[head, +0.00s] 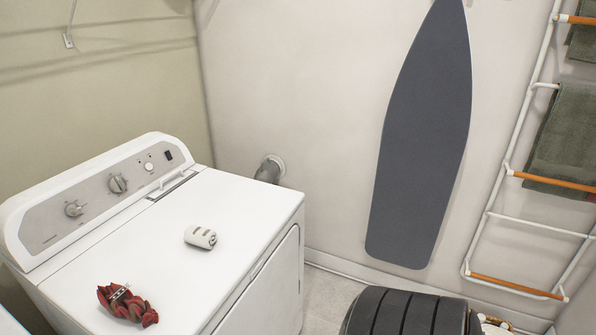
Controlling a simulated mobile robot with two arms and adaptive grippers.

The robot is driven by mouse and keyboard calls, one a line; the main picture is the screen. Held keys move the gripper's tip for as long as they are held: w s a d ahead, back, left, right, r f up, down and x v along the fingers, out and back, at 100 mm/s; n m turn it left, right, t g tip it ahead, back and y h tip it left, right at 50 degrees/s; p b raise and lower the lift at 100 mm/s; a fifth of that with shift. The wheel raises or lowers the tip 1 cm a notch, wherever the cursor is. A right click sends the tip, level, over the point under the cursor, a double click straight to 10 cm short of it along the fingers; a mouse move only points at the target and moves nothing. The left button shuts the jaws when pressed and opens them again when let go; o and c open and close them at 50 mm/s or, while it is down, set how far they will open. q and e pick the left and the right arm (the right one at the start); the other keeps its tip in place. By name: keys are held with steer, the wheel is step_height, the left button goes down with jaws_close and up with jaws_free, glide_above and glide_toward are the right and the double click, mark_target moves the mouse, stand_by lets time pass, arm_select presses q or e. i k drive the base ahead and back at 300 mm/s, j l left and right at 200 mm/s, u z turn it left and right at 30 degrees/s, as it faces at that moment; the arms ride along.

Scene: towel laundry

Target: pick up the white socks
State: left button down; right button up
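A small white rolled bundle with grey marks (200,237), which looks like the white socks, lies on the flat white top of the machine. It is a little right of the control panel and clear of the top's edges. Nothing touches or covers it. Neither of my grippers is in the head view.
The white machine (233,205) has a raised control panel (98,193) along its back. A red bundle (127,303) lies nearer on its top. A grey ironing board (425,145) hangs on the wall. A towel rack (510,178) stands right.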

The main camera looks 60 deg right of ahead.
mark_target(199, 236)
steer(key=z, duration=1.3)
